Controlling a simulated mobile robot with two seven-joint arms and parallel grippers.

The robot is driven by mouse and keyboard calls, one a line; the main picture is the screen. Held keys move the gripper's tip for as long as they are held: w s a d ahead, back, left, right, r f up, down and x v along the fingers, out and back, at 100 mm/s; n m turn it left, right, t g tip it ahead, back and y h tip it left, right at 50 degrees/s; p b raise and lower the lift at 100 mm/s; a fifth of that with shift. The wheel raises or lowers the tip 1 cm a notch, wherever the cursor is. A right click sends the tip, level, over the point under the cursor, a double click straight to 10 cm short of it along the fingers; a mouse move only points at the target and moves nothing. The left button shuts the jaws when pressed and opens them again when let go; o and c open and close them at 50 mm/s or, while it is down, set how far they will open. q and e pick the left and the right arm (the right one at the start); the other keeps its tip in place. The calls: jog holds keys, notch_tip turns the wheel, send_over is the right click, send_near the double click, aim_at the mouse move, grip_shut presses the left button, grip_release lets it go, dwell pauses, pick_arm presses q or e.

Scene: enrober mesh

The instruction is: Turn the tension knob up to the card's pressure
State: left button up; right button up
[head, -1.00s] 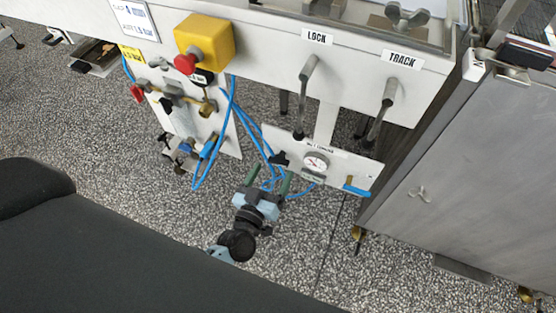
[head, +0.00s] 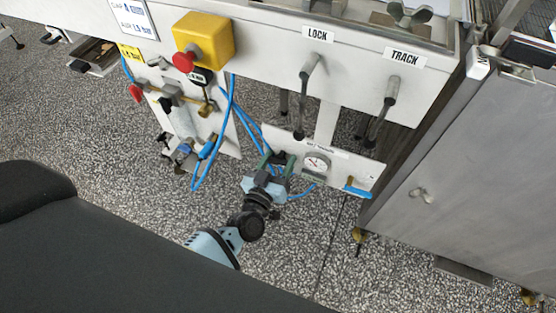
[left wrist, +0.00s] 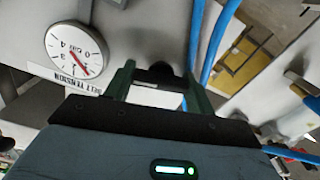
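The black tension knob (left wrist: 158,73) sits on the white panel beside the round gauge, above the belt tension label (left wrist: 78,84) as seen in the left wrist view. My left gripper (head: 277,158) is at the panel with its fingers apart. In the left wrist view its fingertips (left wrist: 160,72) stand either side of the knob, with gaps visible; contact cannot be told. In the head view the gripper mostly hides the knob. The gauge (head: 316,162) also shows in the left wrist view (left wrist: 76,48), with a red needle; its exact reading is unclear. The card (head: 134,18) is at upper left, its print small. My right gripper is out of view.
Blue hoses (head: 217,140) hang left of the gripper. A blue-handled valve (head: 357,192) is at the panel's right. The LOCK lever (head: 304,90) and TRACK lever (head: 383,110) hang above. A yellow box with a red button (head: 204,40) is at upper left.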

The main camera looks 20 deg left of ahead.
pick_arm(q)
jog(key=shift+c, duration=0.7)
jog(key=shift+r+m+p, duration=0.1)
jog(key=shift+m+p, duration=0.5)
jog(key=shift+p, duration=0.05)
jog(key=shift+m+p, duration=0.45)
jog(key=shift+m, duration=0.25)
jog(key=o, duration=1)
jog(key=s+p, duration=0.1)
jog(key=s, duration=0.6)
jog(key=shift+s+a, duration=0.1)
jog(key=shift+s, duration=0.3)
